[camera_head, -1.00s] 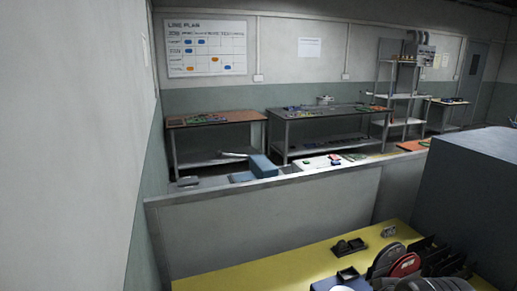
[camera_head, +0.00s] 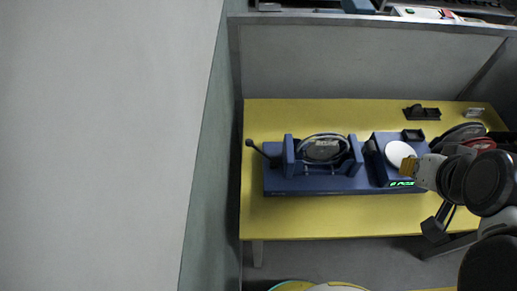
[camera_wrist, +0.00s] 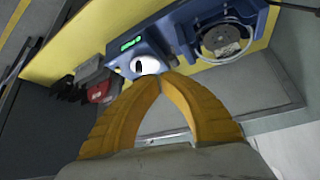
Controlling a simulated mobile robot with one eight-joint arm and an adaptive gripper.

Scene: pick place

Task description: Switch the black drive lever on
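The black drive lever (camera_head: 258,150) sticks out up and left from the left end of a blue machine (camera_head: 310,186) on the yellow table. It ends in a dark round knob. The machine carries a round clear-and-dark disc (camera_head: 322,149) between two blue uprights; the disc also shows in the wrist view (camera_wrist: 221,40). My gripper (camera_head: 408,167) is at the right, over the front of the blue scale unit, far from the lever. In the wrist view its yellow fingertips (camera_wrist: 163,76) come together with nothing seen between them.
A blue unit with a white round plate (camera_head: 400,153) and green display (camera_head: 401,183) stands right of the machine. A grey partition (camera_head: 350,70) stands behind the yellow table (camera_head: 330,222); a wall is at left.

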